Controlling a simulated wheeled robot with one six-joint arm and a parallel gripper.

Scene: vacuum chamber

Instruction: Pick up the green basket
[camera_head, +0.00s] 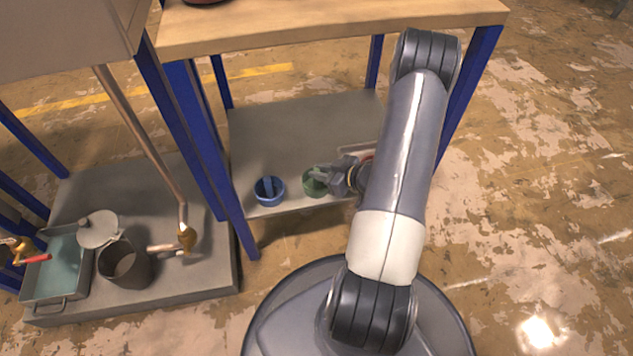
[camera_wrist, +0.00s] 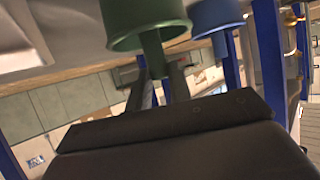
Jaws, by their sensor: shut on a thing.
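The green basket (camera_head: 312,187) is at the lower shelf of the wooden-topped bench in the head view, near the shelf's front edge. My gripper (camera_head: 326,176) reaches it from the right and is shut on it. In the wrist view, which looks inverted, the green basket (camera_wrist: 140,20) fills the upper middle. Its green handle strip runs down between the two dark fingers of my gripper (camera_wrist: 162,84). My gripper covers part of the basket in the head view. I cannot tell whether the basket still touches the shelf.
A blue basket (camera_head: 268,191) stands close to the left on the same grey shelf (camera_head: 262,135). Blue bench legs (camera_head: 470,80) and the wooden top (camera_head: 330,22) frame the space. At left, a low platform holds a dark bucket (camera_head: 124,264) and a teal-filled tray (camera_head: 55,270).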

